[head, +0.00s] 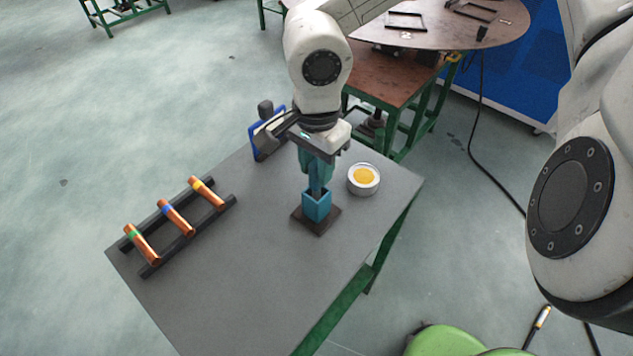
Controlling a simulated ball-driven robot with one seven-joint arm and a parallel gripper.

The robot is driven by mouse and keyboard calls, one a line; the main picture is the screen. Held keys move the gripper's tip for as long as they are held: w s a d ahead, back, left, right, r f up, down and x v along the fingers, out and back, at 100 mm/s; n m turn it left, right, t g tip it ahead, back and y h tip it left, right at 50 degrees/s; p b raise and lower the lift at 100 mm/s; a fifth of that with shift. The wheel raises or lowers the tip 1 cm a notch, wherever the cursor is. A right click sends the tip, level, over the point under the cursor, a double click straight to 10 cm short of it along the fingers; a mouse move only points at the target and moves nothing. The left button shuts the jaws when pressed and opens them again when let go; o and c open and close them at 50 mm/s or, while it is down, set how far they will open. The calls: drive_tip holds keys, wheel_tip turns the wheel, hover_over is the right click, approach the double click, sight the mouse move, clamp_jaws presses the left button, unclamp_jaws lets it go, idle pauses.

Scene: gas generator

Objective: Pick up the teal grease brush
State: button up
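My gripper (316,180) points straight down over the table, right of its middle, directly above a small teal open-topped holder (317,208) on a dark square base (323,225). Teal parts hang below the gripper body and reach the holder's mouth. I cannot tell gripper fingers from the teal grease brush there, nor whether the fingers are closed on it. The lower end of whatever stands in the holder is hidden by its walls.
A round white tin with yellow contents (364,178) stands close right of the holder. A black rack (184,241) with three copper-coloured rods lies at left. A blue-framed item (266,128) stands at the back edge. The grey table's (240,290) front is clear.

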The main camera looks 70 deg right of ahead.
clamp_jaws()
drive_tip(key=shift+r, duration=0.1)
